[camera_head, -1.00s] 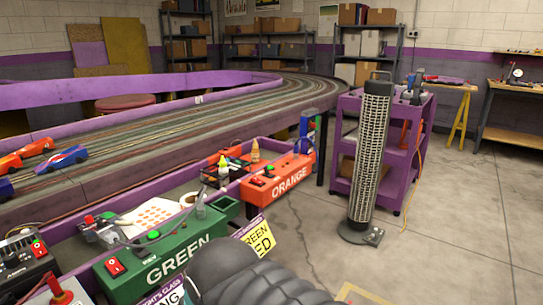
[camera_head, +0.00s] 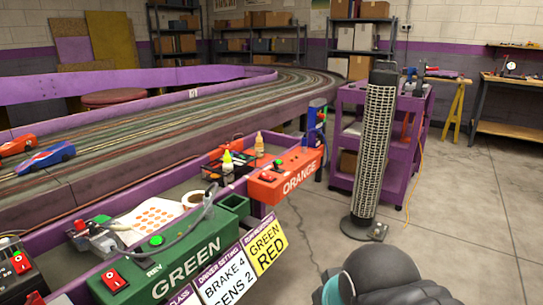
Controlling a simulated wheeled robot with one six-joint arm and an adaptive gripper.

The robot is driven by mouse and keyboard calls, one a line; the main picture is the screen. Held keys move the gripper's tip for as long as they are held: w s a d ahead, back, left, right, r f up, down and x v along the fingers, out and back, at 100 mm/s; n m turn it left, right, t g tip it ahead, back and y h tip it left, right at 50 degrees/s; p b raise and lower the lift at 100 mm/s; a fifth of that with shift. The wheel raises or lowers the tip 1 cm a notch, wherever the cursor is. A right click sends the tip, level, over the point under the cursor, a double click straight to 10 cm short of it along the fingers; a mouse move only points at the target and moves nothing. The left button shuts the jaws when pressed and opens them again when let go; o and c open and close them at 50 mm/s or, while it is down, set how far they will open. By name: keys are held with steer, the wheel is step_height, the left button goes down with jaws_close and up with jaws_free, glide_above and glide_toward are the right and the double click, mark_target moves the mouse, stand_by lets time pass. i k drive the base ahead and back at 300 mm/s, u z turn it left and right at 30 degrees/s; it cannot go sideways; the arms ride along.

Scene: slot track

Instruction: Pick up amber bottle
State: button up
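A small amber bottle (camera_head: 259,144) with a pale tip stands upright on the purple-edged ledge beside the track, just behind the orange ORANGE box. A second small bottle (camera_head: 227,162), with a yellow-green top, stands to its left and nearer. Nothing touches the amber bottle that I can see; its base is partly hidden by the clutter and box in front. A dark rounded part of my own arm shows at the bottom right, well apart from both bottles. My gripper's fingers are not in view.
The orange box (camera_head: 286,175) and green box (camera_head: 165,262) line the ledge's front, with hanging signs (camera_head: 266,244) below. A tall heater (camera_head: 374,150) stands on the floor at right, before a purple cart (camera_head: 407,150). The floor between ledge and heater is clear.

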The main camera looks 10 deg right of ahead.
mark_target(259, 148)
steer(key=k, duration=1.2)
steer(key=z, duration=0.7)
steer(key=i, duration=1.4)
steer(key=u, duration=1)
steer(key=i, duration=0.5)
steer(key=u, duration=0.55)
